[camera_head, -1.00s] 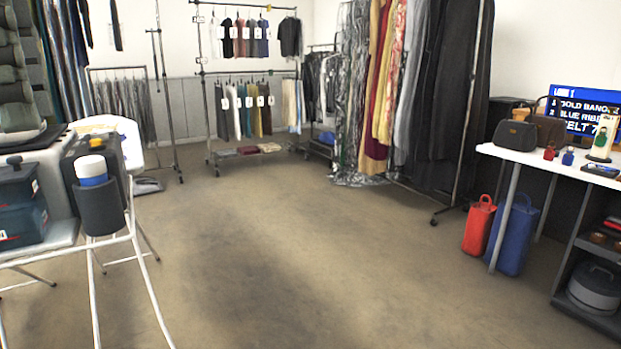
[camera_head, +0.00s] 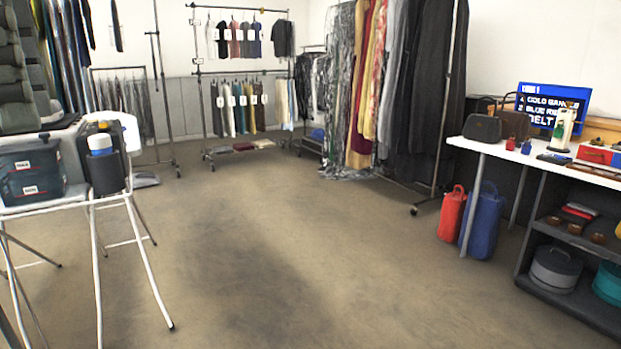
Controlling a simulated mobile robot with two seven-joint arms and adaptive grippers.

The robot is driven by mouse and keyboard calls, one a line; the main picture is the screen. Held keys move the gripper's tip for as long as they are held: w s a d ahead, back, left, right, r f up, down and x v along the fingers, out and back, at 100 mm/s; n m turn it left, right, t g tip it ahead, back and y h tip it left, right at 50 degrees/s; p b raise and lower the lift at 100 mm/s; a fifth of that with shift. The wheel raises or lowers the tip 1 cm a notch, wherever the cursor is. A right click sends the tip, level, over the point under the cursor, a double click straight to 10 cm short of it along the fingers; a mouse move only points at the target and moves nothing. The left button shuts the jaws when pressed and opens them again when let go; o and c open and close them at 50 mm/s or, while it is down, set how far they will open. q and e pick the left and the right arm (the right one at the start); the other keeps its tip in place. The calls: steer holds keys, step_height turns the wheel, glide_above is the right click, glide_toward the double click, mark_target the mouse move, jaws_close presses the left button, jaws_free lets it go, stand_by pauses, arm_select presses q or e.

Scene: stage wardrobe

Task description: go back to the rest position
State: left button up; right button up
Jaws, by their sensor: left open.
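Only a dark grey sliver of what looks like my left gripper (camera_head: 9,328) shows at the bottom left corner. It is below and left of the white-legged stand, with nothing seen held in it. Its fingertips are cut off by the picture edge. My right gripper is not in view.
At left, a white-legged stand (camera_head: 151,265) bears a dark toolbox (camera_head: 30,172) and a white-capped bottle (camera_head: 101,145) in a black holder. Clothes racks (camera_head: 240,72) stand behind. At right, red (camera_head: 452,213) and blue (camera_head: 484,222) bags stand by a white table (camera_head: 490,150). The middle floor is clear.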

arm_select(q)
steer(key=w+a+f+n+t+h, duration=0.3)
steer(key=w+f+n+t+h, duration=0.25)
steer(key=w, duration=0.35)
steer(key=w+a+f+n+t+h, duration=0.3)
steer(key=w+f+n+t+h, duration=0.15)
steer(key=w+h, duration=0.35)
steer(key=w+a+f+n+t+y, duration=0.2)
steer(key=a+f+n+t+y, duration=0.2)
steer(key=a+f+n+y, duration=0.55)
steer(key=w+a+f+n+t+y, duration=0.3)
steer(key=a+f+n, duration=0.4)
steer(key=f+n, duration=0.6)
steer(key=s+d+f+n+g+y, duration=0.1)
steer(key=s+f+n+g+y, duration=0.4)
steer(key=f, duration=0.7)
steer(key=s+d+f+n+g, duration=0.1)
steer(key=s+d+f+n, duration=0.15)
steer(key=s+f, duration=0.65)
steer(key=s+d+f+n+g+h, duration=0.2)
steer(key=s+d+f+n+g, duration=0.3)
steer(key=s+d+f, duration=0.9)
step_height(320, 180, down, 3)
steer(key=d+g, duration=0.2)
steer(key=g, duration=0.1)
steer(key=shift+h, duration=0.3)
